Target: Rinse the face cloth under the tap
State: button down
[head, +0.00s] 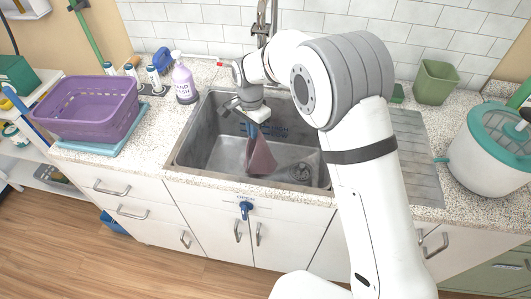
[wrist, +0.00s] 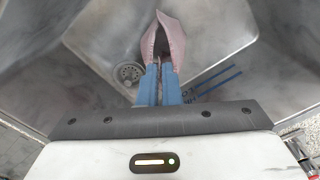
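The face cloth (head: 261,157) is a dusky pink piece hanging down inside the grey metal sink (head: 210,150). My gripper (head: 253,130) is over the basin with its fingers pointing down, shut on the top of the cloth. In the wrist view the blue fingers (wrist: 161,72) are close together and the cloth (wrist: 163,42) sticks out beyond their tips, folded with a dark hollow. The metal tap (head: 262,28) rises behind the sink, partly hidden by my arm. No water stream shows.
A blue knob (head: 246,208) sits on the cabinet front below the sink. A purple basket (head: 88,108) and a soap bottle (head: 184,82) stand left. A ribbed drainboard (head: 415,155), green pot (head: 435,82) and white-and-teal tub (head: 490,150) are right. The drain (wrist: 129,72) is bare.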

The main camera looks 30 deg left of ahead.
jog(key=s, duration=0.2)
jog(key=s+d+b, duration=0.1)
jog(key=s, duration=0.1)
jog(key=shift+d, duration=0.15)
jog(key=shift+r, duration=0.1)
dwell(1.3)
